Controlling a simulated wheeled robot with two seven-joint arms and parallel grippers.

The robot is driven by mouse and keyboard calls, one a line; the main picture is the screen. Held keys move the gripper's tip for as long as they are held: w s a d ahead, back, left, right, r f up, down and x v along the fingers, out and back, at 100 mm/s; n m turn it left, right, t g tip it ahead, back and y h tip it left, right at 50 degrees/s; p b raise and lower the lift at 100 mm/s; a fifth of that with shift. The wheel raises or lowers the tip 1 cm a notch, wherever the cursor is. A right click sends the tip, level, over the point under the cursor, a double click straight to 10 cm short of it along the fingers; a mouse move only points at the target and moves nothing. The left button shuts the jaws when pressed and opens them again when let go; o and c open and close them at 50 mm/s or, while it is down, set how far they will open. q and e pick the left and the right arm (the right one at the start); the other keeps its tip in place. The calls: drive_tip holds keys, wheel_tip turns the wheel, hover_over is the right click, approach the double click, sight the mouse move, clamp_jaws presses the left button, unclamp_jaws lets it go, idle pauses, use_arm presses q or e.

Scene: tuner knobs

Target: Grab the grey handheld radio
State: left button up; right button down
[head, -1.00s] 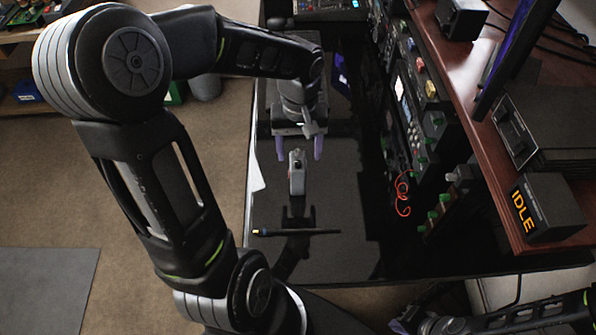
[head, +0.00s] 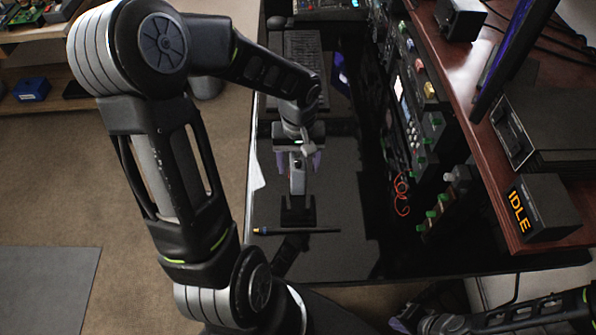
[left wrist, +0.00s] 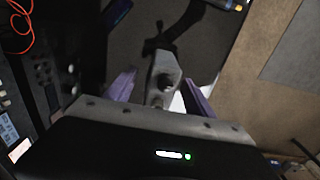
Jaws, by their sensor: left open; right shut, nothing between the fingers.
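The grey handheld radio (head: 297,180) is on the dark bench top, with a dark knob on its end; it also shows in the left wrist view (left wrist: 165,66). My left gripper (head: 298,164) is open, with its purple fingers on either side of the radio. In the left wrist view the left gripper (left wrist: 160,84) has the radio between its fingers, with gaps visible on both sides. The gripper's body hides part of the radio. My right gripper (head: 402,326) is at the bottom right edge, shut and away from the radio, partly cut off.
A black stand-like piece (head: 298,213) is at the radio's near end. A thin black rod (head: 297,231) with a yellow tip lies nearer. Equipment panels with knobs (head: 425,150) and an orange cable (head: 402,195) line the right. The bench's near part is mostly clear.

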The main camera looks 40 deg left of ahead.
use_arm(q)
drive_tip(key=shift+c, duration=0.5)
clamp_jaws()
idle(0.3)
